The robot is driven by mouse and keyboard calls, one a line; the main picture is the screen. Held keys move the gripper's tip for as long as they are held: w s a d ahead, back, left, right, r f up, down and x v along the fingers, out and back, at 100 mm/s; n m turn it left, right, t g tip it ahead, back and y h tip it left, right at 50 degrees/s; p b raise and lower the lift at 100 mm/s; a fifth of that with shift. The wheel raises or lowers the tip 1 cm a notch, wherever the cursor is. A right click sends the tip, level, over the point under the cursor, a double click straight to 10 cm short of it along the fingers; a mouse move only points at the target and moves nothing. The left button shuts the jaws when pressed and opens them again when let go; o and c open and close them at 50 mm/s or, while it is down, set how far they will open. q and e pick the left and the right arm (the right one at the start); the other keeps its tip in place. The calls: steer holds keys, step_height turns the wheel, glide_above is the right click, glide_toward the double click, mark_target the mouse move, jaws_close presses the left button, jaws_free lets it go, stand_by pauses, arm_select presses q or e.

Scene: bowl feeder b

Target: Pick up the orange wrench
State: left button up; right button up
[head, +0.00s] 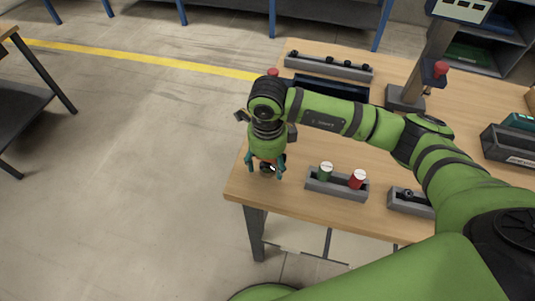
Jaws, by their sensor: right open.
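My right gripper (265,170) points down over the near left corner of the wooden table (300,205). Its teal fingers are apart. A small dark item (268,170) shows between and behind the fingertips; I cannot tell what it is or whether the fingers touch it. I cannot make out the orange wrench; it may be hidden under the gripper or arm. My left gripper is not in view.
Another grey holder (411,208) is farther right. A long grey rack (328,67) and a post (406,98) stand farther back. Bare tabletop lies before the holders.

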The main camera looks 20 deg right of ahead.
jaws_close()
steer(key=shift+r, duration=0.15)
